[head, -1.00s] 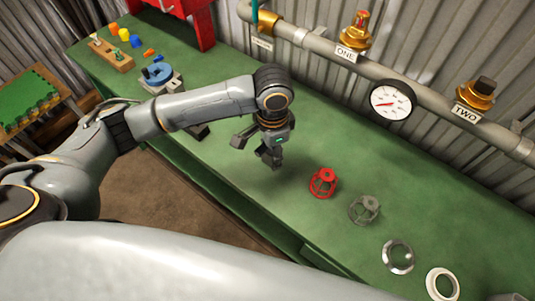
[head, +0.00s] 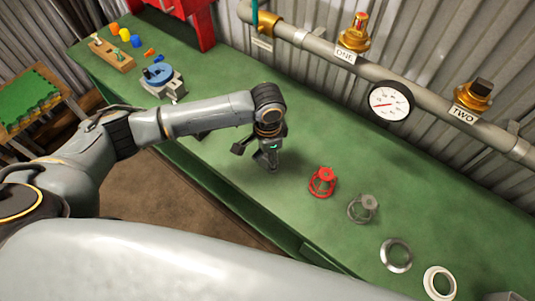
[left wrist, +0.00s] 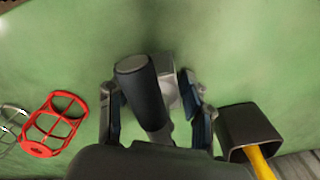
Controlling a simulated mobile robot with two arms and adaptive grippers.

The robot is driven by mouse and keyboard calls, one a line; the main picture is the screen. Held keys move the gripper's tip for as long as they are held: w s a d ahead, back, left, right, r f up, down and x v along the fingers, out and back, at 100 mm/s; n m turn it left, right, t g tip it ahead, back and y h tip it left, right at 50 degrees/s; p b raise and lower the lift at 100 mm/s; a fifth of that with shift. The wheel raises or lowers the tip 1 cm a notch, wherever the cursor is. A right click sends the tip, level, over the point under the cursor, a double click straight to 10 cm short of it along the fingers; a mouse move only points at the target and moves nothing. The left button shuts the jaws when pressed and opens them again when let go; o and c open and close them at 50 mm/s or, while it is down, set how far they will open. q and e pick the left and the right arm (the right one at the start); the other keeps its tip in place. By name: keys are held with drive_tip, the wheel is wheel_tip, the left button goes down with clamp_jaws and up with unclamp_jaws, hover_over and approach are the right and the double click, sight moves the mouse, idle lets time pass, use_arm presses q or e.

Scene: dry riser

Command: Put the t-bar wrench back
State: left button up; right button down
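The t-bar wrench appears to be the dark piece in my left gripper (head: 268,163). In the left wrist view, a black cylindrical grip (left wrist: 136,78) and a grey part beside it fill the gap between the fingers (left wrist: 150,105). A dark square block (left wrist: 238,126) with a yellow rod shows to the right of the fingers; its link to the grip is hidden by the gripper. In the head view this dark block (head: 238,149) sticks out left of the gripper. The gripper is low over the green bench; contact with the bench is unclear. My right gripper is out of view.
A blue-topped device (head: 162,80) and wooden rack (head: 111,54) stand left. The pipe with gauge (head: 390,102) runs behind.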

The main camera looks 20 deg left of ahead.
use_arm(q)
drive_tip(key=shift+o, duration=1.2)
drive_tip(key=shift+r, duration=0.1)
wheel_tip(320, 180, up, 12)
drive_tip(key=shift+r+b, duration=0.1)
drive_tip(key=shift+b, duration=0.4)
